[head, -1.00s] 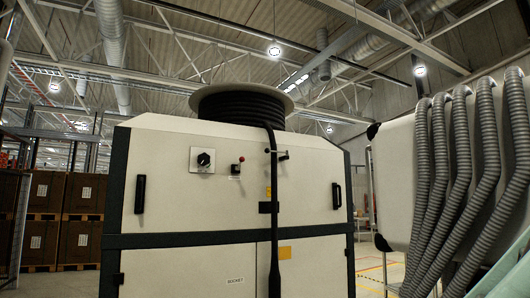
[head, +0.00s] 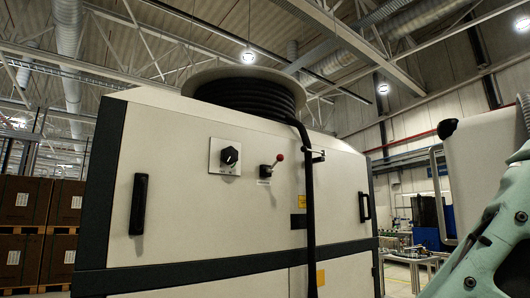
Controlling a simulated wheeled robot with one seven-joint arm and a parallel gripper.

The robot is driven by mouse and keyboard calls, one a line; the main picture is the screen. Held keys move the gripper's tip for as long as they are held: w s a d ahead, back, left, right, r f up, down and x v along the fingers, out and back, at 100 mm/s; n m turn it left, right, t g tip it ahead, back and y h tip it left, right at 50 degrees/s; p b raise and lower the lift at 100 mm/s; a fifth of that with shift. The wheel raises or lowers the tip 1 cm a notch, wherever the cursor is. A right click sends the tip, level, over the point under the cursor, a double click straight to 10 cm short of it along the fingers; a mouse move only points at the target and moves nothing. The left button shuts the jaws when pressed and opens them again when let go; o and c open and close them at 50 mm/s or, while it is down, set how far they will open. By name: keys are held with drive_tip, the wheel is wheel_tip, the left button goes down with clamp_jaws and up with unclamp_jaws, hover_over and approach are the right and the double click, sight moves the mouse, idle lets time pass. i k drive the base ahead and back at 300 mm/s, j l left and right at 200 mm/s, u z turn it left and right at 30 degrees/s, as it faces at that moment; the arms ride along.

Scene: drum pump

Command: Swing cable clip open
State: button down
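The cable clip (head: 315,155) is a small metal piece on the upper front of the white cabinet (head: 180,190). It sits by the black cable (head: 309,210), which drops from the coil (head: 245,93) on the cabinet's top and hangs down the front. The clip appears to lie across the cable, but it is too small to tell whether it is open or shut. My gripper is not in view. Part of my pale green arm shows at the lower right, apart from the cabinet.
Left of the clip are a red-tipped lever (head: 273,164) and a black rotary knob (head: 229,156). Black handles stand at the cabinet's left (head: 139,204) and right (head: 364,206). Stacked brown boxes (head: 17,215) are at far left. A workbench (head: 412,262) stands behind at right.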

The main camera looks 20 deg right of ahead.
sight(304, 148)
drive_tip(key=i+j, duration=0.8)
drive_tip(key=j, duration=0.25)
drive_tip(key=z, duration=0.05)
